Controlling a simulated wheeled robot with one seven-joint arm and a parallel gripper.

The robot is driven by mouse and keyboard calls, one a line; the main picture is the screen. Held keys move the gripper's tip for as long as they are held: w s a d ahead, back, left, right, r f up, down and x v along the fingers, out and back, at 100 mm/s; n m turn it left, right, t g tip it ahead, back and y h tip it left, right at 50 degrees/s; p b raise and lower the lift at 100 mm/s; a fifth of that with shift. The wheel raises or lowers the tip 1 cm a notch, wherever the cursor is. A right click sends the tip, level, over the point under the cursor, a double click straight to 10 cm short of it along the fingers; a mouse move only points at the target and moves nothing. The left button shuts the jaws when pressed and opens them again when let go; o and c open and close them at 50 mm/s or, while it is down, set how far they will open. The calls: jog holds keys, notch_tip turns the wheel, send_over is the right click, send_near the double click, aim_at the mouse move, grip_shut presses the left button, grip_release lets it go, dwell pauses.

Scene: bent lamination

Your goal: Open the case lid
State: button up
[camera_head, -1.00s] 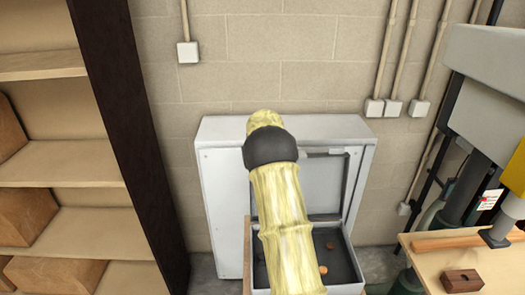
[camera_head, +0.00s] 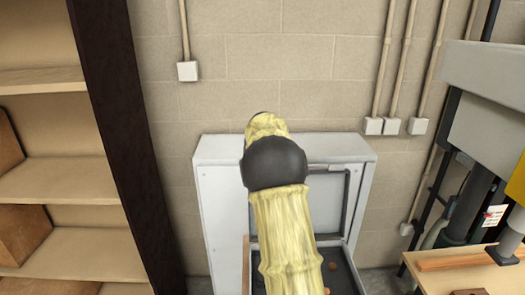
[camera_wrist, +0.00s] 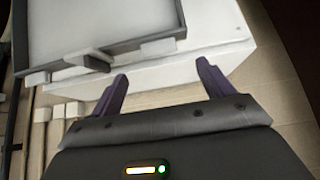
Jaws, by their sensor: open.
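The case (camera_head: 341,277) is at the bottom of the head view, partly behind my arm and cut by the frame edge. Its lid (camera_head: 325,200) stands raised, upright at the back against a white cabinet, with a pale panel in a dark frame. A dark tray with small brown pieces shows inside the case. In the wrist view the lid (camera_wrist: 95,25) fills the upper left, with pale latch pieces on its edge. My gripper (camera_wrist: 163,76) is open and empty, its dark purple fingers apart, close beside the lid edge. The head view hides my gripper.
The white cabinet (camera_head: 220,200) stands against the block wall behind the case. A shelf unit (camera_head: 115,130) is at the left. A bench (camera_head: 450,280) with a grey and yellow machine (camera_head: 490,110) is at the right.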

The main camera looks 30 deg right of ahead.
jog(key=b+v, duration=0.2)
jog(key=v, duration=0.7)
jog(key=shift+r, duration=0.35)
jog(key=shift+s, duration=0.1)
jog(key=s+a+f+n+g+y+b, duration=0.2)
jog(key=s+a+f, duration=1.15)
jog(key=f, duration=0.25)
jog(key=s+a+f+n, duration=0.1)
jog(key=s+a+f, duration=0.1)
jog(key=s, duration=0.3)
jog(key=s+a+f+n+g, duration=0.1)
jog(key=s+a+f, duration=0.2)
jog(key=s, duration=0.3)
jog(key=s+a+f+g+y, duration=0.1)
jog(key=s+a+f, duration=0.1)
jog(key=s+f, duration=0.2)
jog(key=shift+s+a+f+n+b, duration=0.3)
jog(key=shift+s+a+n, duration=0.1)
jog(key=shift+s, duration=0.35)
